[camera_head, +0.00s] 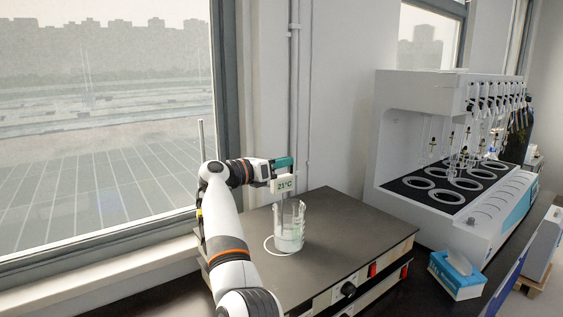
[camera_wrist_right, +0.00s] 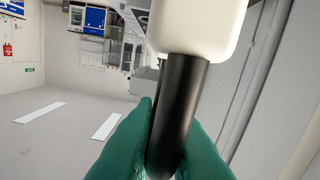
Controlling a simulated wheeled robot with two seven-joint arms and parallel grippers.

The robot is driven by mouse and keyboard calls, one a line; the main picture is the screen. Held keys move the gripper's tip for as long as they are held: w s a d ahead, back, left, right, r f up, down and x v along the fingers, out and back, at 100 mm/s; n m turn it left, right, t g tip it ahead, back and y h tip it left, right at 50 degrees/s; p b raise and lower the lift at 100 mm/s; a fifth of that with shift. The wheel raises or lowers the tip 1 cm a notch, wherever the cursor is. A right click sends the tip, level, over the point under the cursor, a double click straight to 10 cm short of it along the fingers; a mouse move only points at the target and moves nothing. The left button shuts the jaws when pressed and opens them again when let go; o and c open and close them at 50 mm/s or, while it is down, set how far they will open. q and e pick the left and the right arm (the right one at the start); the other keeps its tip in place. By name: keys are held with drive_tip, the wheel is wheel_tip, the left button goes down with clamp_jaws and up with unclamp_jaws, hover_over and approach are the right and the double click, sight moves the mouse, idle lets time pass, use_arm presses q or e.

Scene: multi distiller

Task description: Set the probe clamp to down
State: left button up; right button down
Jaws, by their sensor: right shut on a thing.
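The probe clamp carries a white display box (camera_head: 284,185) reading 21°C, high above the hotplate. My right gripper (camera_head: 288,162) has green fingers and is at the top of this box. In the right wrist view the fingers (camera_wrist_right: 170,115) are shut around a black cylindrical part (camera_wrist_right: 182,105) of the probe clamp, with a cream-white body above it. A glass beaker (camera_head: 289,228) with pale contents stands on the hotplate (camera_head: 345,228) below the display. The lower end of the probe is too small to tell clearly. My left gripper is not in view.
A thin upright rod (camera_head: 202,140) stands behind my right arm. A white multi-place distiller (camera_head: 389,130) stands at the right, with a blue and white tissue box (camera_head: 457,276) in front of it. The hotplate's right side is clear. A window wall lies at the left.

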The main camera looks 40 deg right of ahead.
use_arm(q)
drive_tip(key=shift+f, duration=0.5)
use_arm(e)
drive_tip(key=shift+f, duration=0.7)
drive_tip(key=c, duration=1.5)
unclamp_jaws()
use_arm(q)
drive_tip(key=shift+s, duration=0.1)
use_arm(e)
drive_tip(key=shift+r, duration=0.1)
